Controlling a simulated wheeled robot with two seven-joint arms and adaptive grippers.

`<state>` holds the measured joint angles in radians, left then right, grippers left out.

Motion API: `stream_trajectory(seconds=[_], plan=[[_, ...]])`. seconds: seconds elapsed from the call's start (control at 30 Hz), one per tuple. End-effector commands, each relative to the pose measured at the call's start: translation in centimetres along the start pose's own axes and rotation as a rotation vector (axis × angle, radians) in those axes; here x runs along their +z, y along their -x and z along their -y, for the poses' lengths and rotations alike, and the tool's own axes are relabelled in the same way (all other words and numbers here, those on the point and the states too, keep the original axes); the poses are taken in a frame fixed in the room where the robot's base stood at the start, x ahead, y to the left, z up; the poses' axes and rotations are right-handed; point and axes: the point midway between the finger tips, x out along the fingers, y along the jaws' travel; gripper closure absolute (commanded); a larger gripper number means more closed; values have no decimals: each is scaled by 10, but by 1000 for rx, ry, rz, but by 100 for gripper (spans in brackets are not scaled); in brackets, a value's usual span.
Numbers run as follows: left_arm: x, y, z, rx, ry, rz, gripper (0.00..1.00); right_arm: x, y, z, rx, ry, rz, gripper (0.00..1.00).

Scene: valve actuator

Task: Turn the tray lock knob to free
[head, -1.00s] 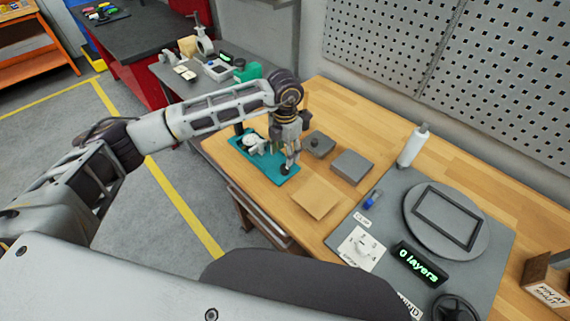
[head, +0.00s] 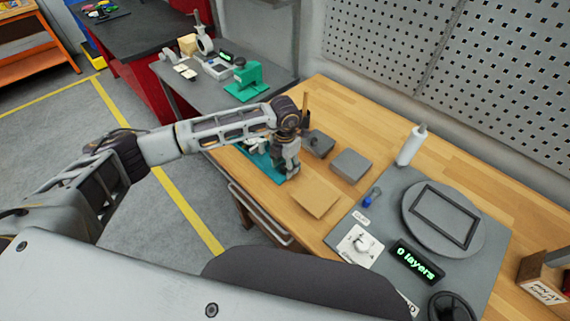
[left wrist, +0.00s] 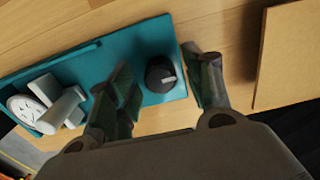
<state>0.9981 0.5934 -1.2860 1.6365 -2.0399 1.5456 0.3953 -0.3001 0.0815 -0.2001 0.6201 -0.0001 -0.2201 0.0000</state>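The teal tray (head: 266,167) lies on the wooden bench and also shows in the left wrist view (left wrist: 130,50). A round black knob (left wrist: 159,74) with a light grey pointer sits near the tray's right end in the left wrist view. My left gripper (head: 290,172) is over that end of the tray, and the knob is hidden behind it in the head view. In the left wrist view the gripper (left wrist: 163,88) is open, with one finger on each side of the knob and visible gaps. My right gripper is out of view.
A white part with a dial (left wrist: 45,103) stands on the tray's other end. A brown square sheet (head: 317,198), grey blocks (head: 351,165) and a grey mat with a turntable (head: 443,215) lie to the right. A green device (head: 246,80) stands behind.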

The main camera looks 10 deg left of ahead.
Motion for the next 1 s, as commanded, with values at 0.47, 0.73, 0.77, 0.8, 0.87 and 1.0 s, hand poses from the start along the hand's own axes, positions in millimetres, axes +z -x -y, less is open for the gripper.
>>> stream_trajectory(seconds=[0.47, 0.73, 0.77, 0.8, 0.87, 1.0], plan=[[0, 0, 0, 0, 1, 0, 96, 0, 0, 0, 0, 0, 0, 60], [0, 0, 0, 0, 36, 0, 96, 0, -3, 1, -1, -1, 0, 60], [0, 0, 0, 0, 45, 0, 96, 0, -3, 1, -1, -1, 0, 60], [0, 0, 0, 0, 59, 0, 96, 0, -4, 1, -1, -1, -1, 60], [0, 0, 0, 0, 81, 0, 96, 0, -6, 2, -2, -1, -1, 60], [0, -1, 0, 0, 154, 1, 96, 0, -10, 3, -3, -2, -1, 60]])
